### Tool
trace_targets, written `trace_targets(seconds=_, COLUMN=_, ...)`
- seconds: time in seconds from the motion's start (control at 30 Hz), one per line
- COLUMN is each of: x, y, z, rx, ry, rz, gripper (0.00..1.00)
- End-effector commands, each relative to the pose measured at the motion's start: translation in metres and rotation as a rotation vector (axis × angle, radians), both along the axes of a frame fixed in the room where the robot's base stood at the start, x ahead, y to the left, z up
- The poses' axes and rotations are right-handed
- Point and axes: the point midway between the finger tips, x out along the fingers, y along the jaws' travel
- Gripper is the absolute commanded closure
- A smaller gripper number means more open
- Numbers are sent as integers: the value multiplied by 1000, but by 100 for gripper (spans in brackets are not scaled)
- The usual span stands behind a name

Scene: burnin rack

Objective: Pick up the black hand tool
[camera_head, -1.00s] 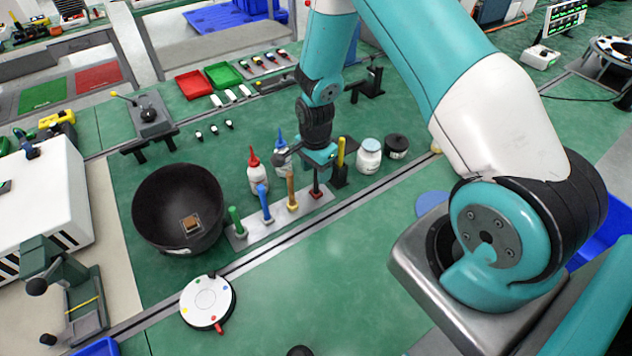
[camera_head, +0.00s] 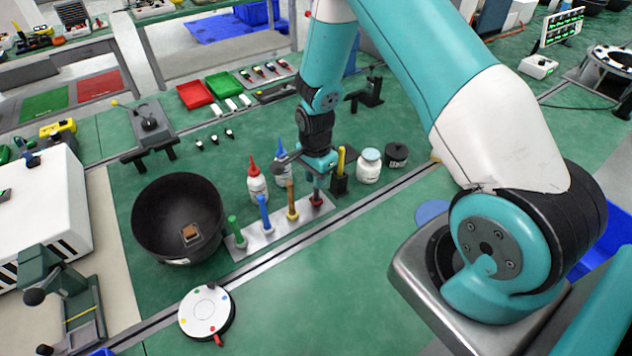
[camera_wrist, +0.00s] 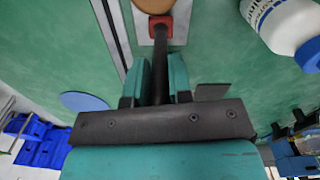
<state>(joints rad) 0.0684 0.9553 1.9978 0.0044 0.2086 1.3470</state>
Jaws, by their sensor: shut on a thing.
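The black hand tool (camera_head: 317,184) stands upright in the red-collared place at the right end of a metal strip holder (camera_head: 262,240). My gripper (camera_head: 319,168) is above that end of the holder, around the upper part of the tool. In the wrist view the dark shaft of the tool (camera_wrist: 160,48) runs between the two teal fingers of my gripper (camera_wrist: 160,76), which are shut on it. The shaft's far end meets the red collar (camera_wrist: 160,23). The grasped part is partly hidden by the fingers.
Green, blue and orange-brown tools (camera_head: 291,199) stand left in the same holder. A yellow-handled tool in a black block (camera_head: 339,184), a white jar (camera_head: 369,167) and red-capped (camera_head: 257,186) and blue-capped bottles are close by. A black bowl (camera_head: 150,215) is left.

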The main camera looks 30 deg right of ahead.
Motion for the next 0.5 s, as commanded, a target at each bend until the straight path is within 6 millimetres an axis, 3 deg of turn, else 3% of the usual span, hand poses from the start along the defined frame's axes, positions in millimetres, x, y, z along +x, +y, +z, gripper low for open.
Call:
trace_targets(seconds=0.17, x=2, y=0, z=30, rx=-1, ry=-7, rz=0, gripper=100)
trace_targets(seconds=0.5, x=1, y=0, z=130, rx=0, ry=-10, rz=0, gripper=100)
